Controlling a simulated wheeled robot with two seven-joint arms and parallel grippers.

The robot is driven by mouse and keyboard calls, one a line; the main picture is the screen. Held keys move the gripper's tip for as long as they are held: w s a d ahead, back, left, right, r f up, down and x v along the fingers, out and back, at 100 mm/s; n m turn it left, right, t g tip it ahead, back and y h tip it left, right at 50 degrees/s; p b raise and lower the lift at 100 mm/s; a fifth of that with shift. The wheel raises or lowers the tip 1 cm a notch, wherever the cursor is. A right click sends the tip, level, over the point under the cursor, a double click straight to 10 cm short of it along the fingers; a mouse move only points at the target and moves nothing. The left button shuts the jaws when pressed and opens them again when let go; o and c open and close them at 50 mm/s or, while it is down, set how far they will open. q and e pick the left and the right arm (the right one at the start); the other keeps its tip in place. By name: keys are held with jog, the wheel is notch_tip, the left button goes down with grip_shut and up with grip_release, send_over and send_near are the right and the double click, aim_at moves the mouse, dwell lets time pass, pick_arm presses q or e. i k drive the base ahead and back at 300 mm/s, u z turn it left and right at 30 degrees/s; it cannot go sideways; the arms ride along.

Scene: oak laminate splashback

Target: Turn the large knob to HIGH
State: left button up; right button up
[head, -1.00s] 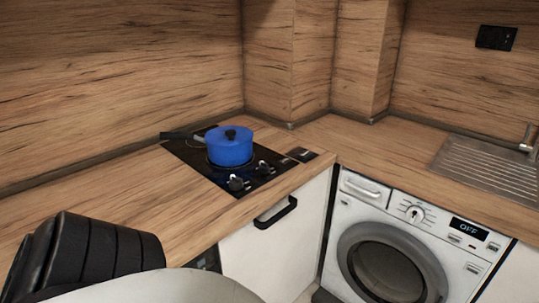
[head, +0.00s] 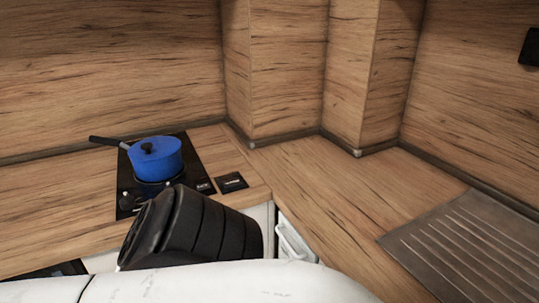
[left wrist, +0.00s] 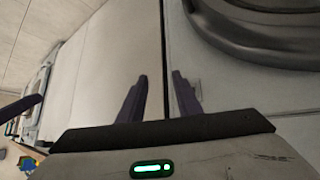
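The black cooktop (head: 193,166) is set in the wooden counter at left in the head view. A dark knob (head: 125,202) shows at its front left; no marks on it can be read. My dark arm link covers the rest of the cooktop's front edge, so any other knob there is hidden. In the left wrist view my left gripper (left wrist: 160,78) has its two dark fingers apart with nothing between them. It faces pale cabinet or appliance fronts, with no knob between the fingers. My right gripper is not in view.
A blue lidded pot (head: 156,158) with a black handle stands on the cooktop. The washing machine (head: 296,242) shows only a white corner below the counter; a round dark ring (left wrist: 262,35) shows in the left wrist view. The counter before the metal drainboard (head: 470,245) is clear.

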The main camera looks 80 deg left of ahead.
aim_at(128, 202)
jog(key=u, duration=1.85)
